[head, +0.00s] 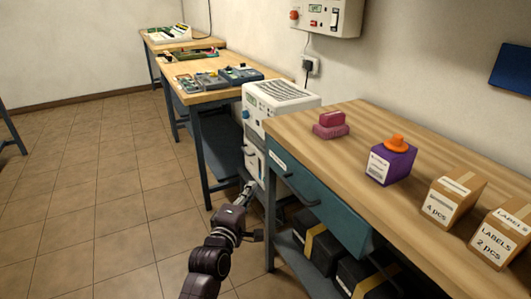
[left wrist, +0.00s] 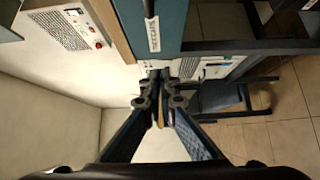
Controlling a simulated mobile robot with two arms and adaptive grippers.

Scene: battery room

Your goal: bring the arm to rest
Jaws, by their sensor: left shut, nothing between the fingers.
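My left arm rises from the bottom of the head view, dark and jointed. Its gripper (head: 247,188) is in front of the white cabinet and left of the near workbench's drawer front. In the left wrist view the gripper's fingers (left wrist: 160,78) come together, shut with nothing between them. A blue-grey drawer front with a label and the white cabinet show beyond the fingertips. Whether the fingertips touch anything is not clear. My right gripper is in neither view.
The near workbench (head: 350,130) carries pink blocks (head: 331,124), a purple box (head: 390,160) with an orange item, and cartons (head: 452,197). Black cases (head: 318,240) sit below. The white cabinet (head: 254,125) stands beside a farther bench (head: 195,95). Tiled floor (head: 90,200) is free at left.

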